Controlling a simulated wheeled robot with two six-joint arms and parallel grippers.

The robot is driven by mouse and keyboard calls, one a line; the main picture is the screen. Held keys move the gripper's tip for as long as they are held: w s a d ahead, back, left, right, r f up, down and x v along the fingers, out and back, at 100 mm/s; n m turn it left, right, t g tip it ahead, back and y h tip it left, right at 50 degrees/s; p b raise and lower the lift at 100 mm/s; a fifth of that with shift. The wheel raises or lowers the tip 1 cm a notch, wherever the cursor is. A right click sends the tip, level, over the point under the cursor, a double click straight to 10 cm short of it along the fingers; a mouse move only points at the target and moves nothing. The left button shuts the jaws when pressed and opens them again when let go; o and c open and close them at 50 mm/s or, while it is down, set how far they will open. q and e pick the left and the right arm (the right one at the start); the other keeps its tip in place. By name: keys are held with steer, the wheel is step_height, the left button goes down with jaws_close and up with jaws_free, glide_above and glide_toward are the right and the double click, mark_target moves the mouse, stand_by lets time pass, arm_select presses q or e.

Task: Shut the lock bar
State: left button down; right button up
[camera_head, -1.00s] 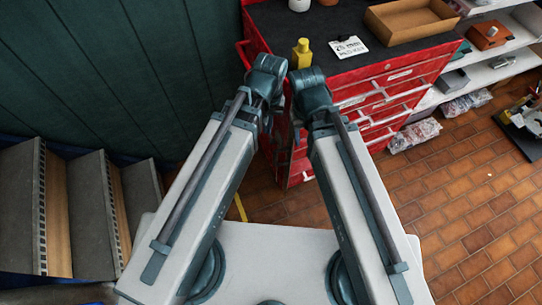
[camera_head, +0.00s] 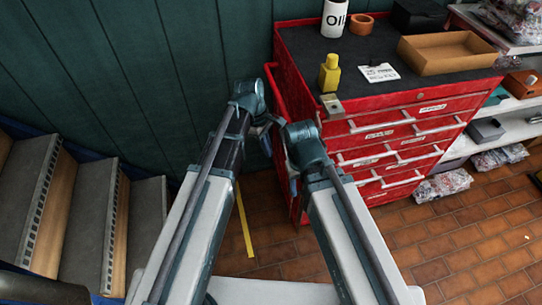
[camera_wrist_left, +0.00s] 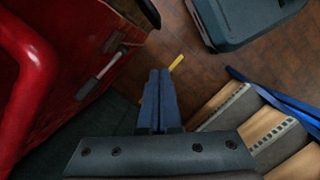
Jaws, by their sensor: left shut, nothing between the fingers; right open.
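The red tool chest (camera_head: 385,125) stands ahead, its labelled drawers facing me. A small metal bracket (camera_head: 333,106) sits at its top front left corner. I cannot clearly pick out the lock bar; a narrow upright red part (camera_head: 276,100) shows at the chest's left.
Steps (camera_head: 85,215) are at left, a green wall (camera_head: 130,80) behind. Shelves (camera_head: 500,115) stand at right. Tiled floor (camera_head: 450,235) is open at front right.

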arm_select(q)
steer(key=s+d+f+b, duration=0.2)
steer(key=d+f+b, duration=0.3)
steer(key=f+b, duration=0.1)
steer(key=shift+s+b+x, duration=0.2)
steer(key=shift+b+x, duration=0.2)
steer(key=shift+x, duration=0.55)
steer(key=shift+s, duration=0.1)
steer(key=shift+s+d+n, duration=0.15)
steer(key=shift+s+n, duration=0.05)
steer(key=shift+n, duration=0.2)
